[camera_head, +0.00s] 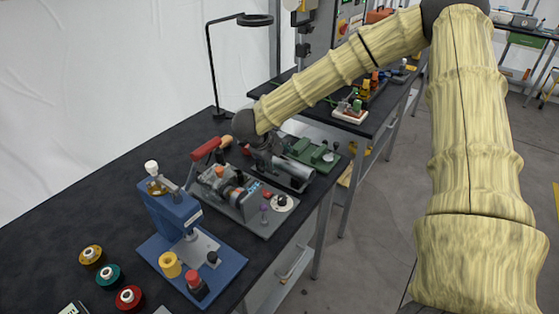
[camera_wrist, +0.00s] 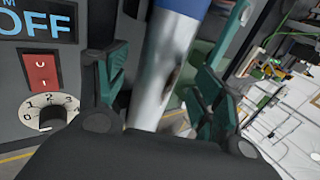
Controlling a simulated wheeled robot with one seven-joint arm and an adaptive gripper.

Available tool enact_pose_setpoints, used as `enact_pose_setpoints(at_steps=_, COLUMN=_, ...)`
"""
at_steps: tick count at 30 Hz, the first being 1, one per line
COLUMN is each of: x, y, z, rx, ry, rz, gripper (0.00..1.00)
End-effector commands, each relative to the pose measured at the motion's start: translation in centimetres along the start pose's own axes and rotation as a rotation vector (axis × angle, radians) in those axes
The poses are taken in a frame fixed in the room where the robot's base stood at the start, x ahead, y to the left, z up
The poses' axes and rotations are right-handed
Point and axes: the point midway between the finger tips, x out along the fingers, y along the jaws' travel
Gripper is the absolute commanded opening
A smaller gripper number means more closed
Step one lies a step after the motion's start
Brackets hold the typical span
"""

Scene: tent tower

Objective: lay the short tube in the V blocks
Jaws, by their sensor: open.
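A silver tube (camera_head: 293,172) lies at the right side of the dark workbench, just right of my gripper (camera_head: 266,163). In the wrist view a silver tube (camera_wrist: 162,72) with a blue end runs between the two green fingers of my gripper (camera_wrist: 160,68). The fingers are apart, with gaps to the tube on both sides. In the head view the fingers are small and partly hidden. I cannot clearly make out the V blocks; a green fixture (camera_head: 318,154) stands just behind the tube.
A grey machine (camera_head: 232,193) with a red handle stands close left of my gripper. Its panel (camera_wrist: 45,65) with a red switch and dial shows in the wrist view. A blue press (camera_head: 178,215) and several colored spools stand nearer. A lamp stand (camera_head: 211,75) rises at the back.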

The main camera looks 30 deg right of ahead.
Motion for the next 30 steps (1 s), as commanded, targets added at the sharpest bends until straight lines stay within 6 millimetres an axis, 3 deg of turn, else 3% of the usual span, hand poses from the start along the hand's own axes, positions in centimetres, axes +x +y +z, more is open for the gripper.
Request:
enact_pose_setpoints(at_steps=9, x=-6.0, y=-0.1, z=0.1, rx=-0.001, ry=-0.003, rz=-0.002, gripper=0.68)
enact_pose_setpoints(at_steps=15, x=-8.7, y=0.0, z=0.1, rx=-0.001, ry=-0.001, rz=-0.001, gripper=0.68)
enact_pose_setpoints(at_steps=21, x=-10.0, y=0.0, z=0.1, rx=-0.001, ry=-0.001, rz=0.000, gripper=0.68)
enact_pose_setpoints(at_steps=30, x=-10.2, y=0.0, z=0.1, rx=-0.001, ry=0.000, rz=0.000, gripper=0.68)
